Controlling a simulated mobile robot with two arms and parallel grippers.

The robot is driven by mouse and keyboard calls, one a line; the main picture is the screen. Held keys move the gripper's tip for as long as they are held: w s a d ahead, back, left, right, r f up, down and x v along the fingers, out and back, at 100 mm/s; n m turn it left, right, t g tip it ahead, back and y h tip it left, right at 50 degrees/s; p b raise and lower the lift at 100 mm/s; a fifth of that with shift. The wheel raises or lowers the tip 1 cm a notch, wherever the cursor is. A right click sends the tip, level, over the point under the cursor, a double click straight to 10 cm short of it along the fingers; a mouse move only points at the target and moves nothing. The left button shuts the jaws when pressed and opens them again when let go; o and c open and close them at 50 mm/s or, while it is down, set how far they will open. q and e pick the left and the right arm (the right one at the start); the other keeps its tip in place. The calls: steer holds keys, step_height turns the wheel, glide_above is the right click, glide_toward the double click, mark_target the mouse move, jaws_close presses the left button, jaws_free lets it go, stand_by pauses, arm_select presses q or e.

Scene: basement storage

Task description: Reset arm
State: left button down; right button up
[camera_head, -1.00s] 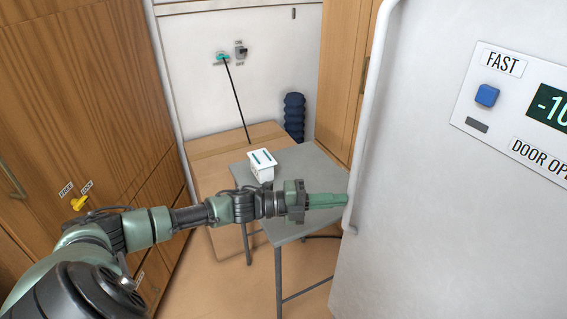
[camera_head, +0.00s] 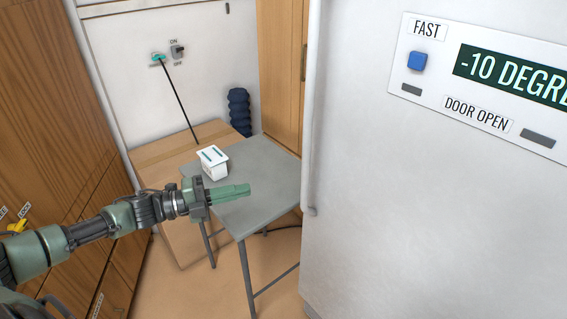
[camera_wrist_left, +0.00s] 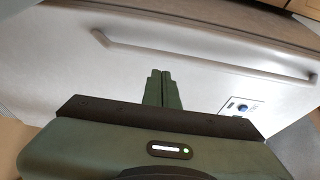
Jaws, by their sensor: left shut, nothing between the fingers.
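My left gripper (camera_head: 230,192) reaches in from the left in the head view, over the front part of the grey table. Its green fingers are together with nothing between them. In the left wrist view its fingers (camera_wrist_left: 162,88) also show closed, pointing toward the white appliance door. The gripper is apart from the door handle (camera_head: 311,120). My right gripper does not show in either view.
The white freezer (camera_head: 400,200) fills the right side, with a display reading -10 degrees. A white box (camera_head: 214,165) stands on the grey table (camera_head: 265,180). Wooden cabinets (camera_head: 40,110) line the left.

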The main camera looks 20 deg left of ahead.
arm_select(q)
steer(key=s+d+f+n+y, duration=0.4)
steer(key=d+f+n+y, duration=0.65)
steer(key=f+n, duration=0.45)
steer(key=s+d+f+n+g+y, duration=0.15)
steer(key=s+n+g, duration=0.3)
steer(key=s, duration=0.65)
steer(key=s+d+f+n+g+y, duration=0.15)
steer(key=s+n+g, duration=0.35)
steer(key=s, duration=0.5)
step_height(320, 180, down, 23)
steer(key=s+d+p, duration=0.1)
steer(key=s+p, duration=0.1)
steer(key=s+a+f+g+p, duration=0.1)
steer(key=s+a+f, duration=0.2)
steer(key=s+f, duration=1.3)
steer(key=shift+s+g, duration=0.35)
steer(key=shift+s, duration=0.25)
